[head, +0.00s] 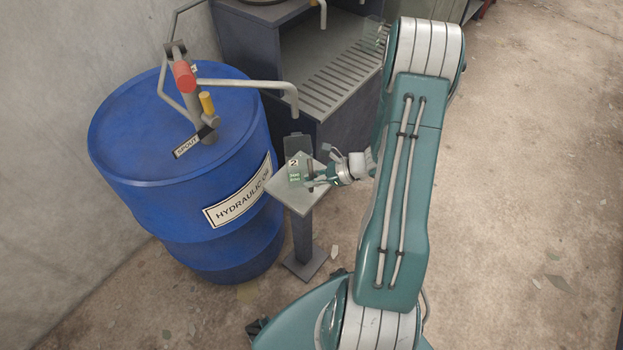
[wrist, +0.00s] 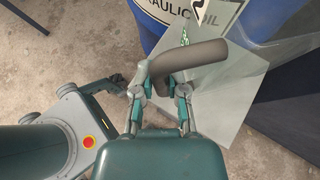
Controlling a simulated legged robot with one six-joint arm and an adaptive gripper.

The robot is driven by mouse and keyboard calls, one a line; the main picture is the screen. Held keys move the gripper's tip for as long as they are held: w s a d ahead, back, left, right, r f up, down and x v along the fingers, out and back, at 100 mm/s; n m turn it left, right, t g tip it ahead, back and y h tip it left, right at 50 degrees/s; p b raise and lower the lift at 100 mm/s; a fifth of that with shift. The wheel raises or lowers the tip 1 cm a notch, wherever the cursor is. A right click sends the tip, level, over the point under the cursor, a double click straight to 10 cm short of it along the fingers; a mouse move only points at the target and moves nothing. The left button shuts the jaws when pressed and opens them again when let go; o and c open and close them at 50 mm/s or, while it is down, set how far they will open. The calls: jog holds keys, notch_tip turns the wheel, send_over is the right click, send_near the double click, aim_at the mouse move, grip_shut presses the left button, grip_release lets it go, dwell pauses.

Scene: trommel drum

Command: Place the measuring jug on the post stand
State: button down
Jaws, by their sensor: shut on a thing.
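The measuring jug (head: 298,172) is clear, with green markings and a dark handle (wrist: 185,68). The post stand has a small square grey top (head: 292,203) on a single post. My gripper (head: 318,177) reaches in from the right and is shut on the jug's handle; its fingers close on the handle in the wrist view (wrist: 163,88). The jug is upright over the stand's top, with the stand's bare plate (wrist: 222,115) showing around it in the wrist view. I cannot tell whether the jug's base touches the plate.
A blue hydraulic oil drum (head: 180,235) with a pump and spout pipe (head: 250,84) stands close left of the stand. A grey cabinet with a slotted shelf (head: 335,75) stands behind. A clear vessel (head: 374,30) is partly hidden behind my arm. The floor at right is open.

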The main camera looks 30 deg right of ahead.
jog(key=shift+a, duration=0.3)
jog(key=c, duration=0.7)
grip_release()
jog(key=shift+f, duration=0.1)
jog(key=shift+d, duration=0.1)
jog(key=v, duration=1.2)
jog(key=a+r+n+g+h, duration=0.4)
jog(key=a+r+n+g, duration=0.1)
jog(key=a+r+n, duration=0.75)
jog(key=s+a+r+n+t+h, duration=0.1)
jog(key=s+a+r+n+h, duration=0.1)
jog(key=a+r+n, duration=0.1)
jog(key=s+a+r+n+t+h, duration=0.1)
jog(key=s+a+r+n+h, duration=0.1)
jog(key=r+n, duration=0.3)
jog(key=s+a+r+n+t+h, duration=0.1)
jog(key=s+a+r+n, duration=0.3)
jog(key=shift+s+r+n+t+h, duration=0.25)
jog(key=shift+n+t+h, duration=0.05)
jog(key=shift+n+h, duration=0.1)
